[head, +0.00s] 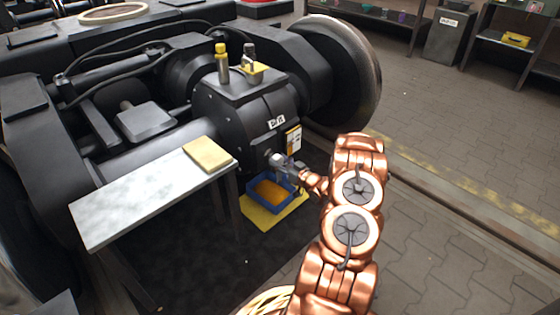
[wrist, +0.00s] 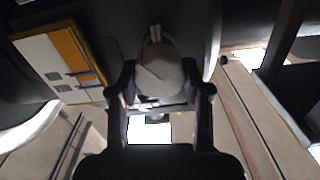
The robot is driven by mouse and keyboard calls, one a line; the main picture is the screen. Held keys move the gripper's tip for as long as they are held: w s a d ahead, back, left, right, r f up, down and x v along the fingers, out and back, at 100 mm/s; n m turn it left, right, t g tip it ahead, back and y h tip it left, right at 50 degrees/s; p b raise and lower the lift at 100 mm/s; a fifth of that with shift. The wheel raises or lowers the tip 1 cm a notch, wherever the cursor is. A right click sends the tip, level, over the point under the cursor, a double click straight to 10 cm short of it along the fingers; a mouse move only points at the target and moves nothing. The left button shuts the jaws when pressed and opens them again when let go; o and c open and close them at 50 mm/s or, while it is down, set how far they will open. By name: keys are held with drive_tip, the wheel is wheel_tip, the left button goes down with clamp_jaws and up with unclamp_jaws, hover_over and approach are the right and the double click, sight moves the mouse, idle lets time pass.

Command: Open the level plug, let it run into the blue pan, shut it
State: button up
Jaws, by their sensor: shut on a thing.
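The black gearbox housing (head: 250,105) stands in the middle of the head view. My gripper (head: 284,162) is at its lower right side, above the blue pan. In the wrist view my gripper (wrist: 160,100) has its fingers on both sides of a grey, rounded piece, which looks like the level plug (wrist: 160,75). It is shut on it. Whether the plug is seated in the housing cannot be told; the gripper hides it in the head view. The blue pan (head: 251,191) sits below on a yellow mat (head: 262,218), with an amber surface inside. No falling stream can be made out.
A grey bench (head: 130,200) with a tan pad (head: 208,154) stands at the left of the pan. A wheel (head: 350,75) is behind at the right. A yellow-white label (head: 293,140) is on the housing just above my gripper. Open paved floor lies to the right.

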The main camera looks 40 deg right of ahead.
drive_tip(key=n+p, duration=0.1)
drive_tip(key=n, duration=0.2)
drive_tip(key=shift+a+r+n, duration=0.1)
drive_tip(key=shift+n, duration=0.2)
drive_tip(key=n, duration=0.3)
drive_tip(key=shift+n, duration=0.3)
drive_tip(key=n, duration=0.3)
drive_tip(key=shift+a+f+n+b, duration=0.1)
drive_tip(key=shift+f+n+b, duration=0.1)
drive_tip(key=shift+n+b, duration=0.2)
drive_tip(key=n+b, duration=0.1)
drive_tip(key=n, duration=0.1)
drive_tip(key=shift+f+n, duration=0.15)
drive_tip(key=shift+n, duration=0.15)
drive_tip(key=n+b, duration=0.3)
drive_tip(key=n, duration=0.1)
drive_tip(key=shift+a+f+n+b, duration=0.1)
drive_tip(key=shift+f+n+b, duration=0.05)
drive_tip(key=shift+n+b, duration=0.85)
drive_tip(key=shift+n, duration=0.6)
drive_tip(key=n, duration=0.3)
drive_tip(key=shift+n, duration=2.2)
